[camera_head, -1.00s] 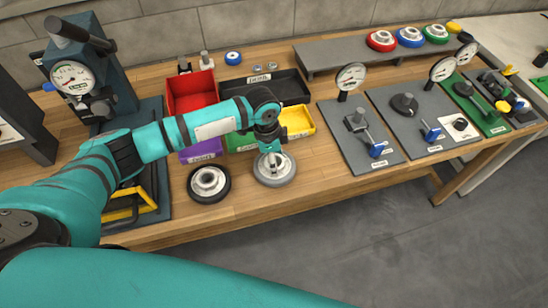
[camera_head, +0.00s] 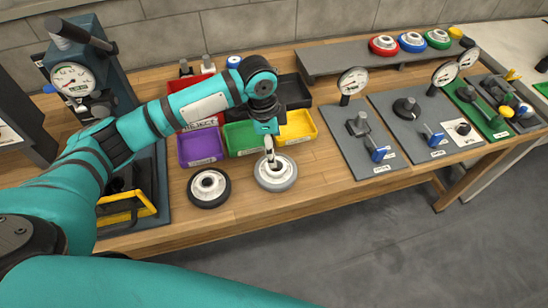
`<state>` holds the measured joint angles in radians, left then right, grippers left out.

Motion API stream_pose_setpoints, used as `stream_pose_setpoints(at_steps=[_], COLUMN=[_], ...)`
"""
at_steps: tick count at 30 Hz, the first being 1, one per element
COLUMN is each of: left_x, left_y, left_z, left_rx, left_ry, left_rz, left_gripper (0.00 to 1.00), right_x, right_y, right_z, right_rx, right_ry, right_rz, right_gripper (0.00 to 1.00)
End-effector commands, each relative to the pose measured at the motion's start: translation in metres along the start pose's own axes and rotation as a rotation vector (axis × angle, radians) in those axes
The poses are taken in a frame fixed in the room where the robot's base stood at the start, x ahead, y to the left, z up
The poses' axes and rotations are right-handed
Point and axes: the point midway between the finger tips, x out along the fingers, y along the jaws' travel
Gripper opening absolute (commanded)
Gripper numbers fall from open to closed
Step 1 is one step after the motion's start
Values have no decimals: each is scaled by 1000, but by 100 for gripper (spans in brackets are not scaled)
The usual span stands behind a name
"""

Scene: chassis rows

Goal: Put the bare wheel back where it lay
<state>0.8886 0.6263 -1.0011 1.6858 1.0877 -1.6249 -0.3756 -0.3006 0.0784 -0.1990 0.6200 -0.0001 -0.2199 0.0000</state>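A grey wheel (camera_head: 287,182) with a pale hub lies flat on the wooden table near its front edge. A black wheel (camera_head: 195,198) with a pale hub lies flat to its left, apart from it. I cannot tell which of the two is the bare wheel. My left gripper (camera_head: 270,161) points down over the grey wheel, its pale fingers in front of the hub. Whether they touch it, and how far they are open, I cannot make out. My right gripper is not in view.
Purple (camera_head: 201,160), green (camera_head: 240,151) and yellow (camera_head: 314,127) bins stand behind the wheels. Gauge fixtures on grey plates (camera_head: 344,153) stand to the right. A press with a dial (camera_head: 72,78) stands left. A grey shelf (camera_head: 320,67) holds coloured-rim wheels. Wood between wheels and plates is clear.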

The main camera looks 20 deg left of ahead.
Motion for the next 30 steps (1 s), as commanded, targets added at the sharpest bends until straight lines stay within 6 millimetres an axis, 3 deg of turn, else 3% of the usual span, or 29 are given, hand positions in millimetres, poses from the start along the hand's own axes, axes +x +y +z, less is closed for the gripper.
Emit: stream_pose_setpoints(at_steps=[4, 9, 30], left_x=[-24, -36, -37], left_y=[-1, 0, 0], left_z=[0, 0, 0], left_rx=[0, 0, 0], left_ry=[2, 0, -1], left_rz=[-2, 0, 1], left_gripper=[78, 78, 78], right_x=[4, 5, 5], right_y=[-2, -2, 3], right_z=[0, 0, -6], right_rx=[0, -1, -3], right_ry=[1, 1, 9], right_rz=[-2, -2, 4], right_gripper=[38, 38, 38])
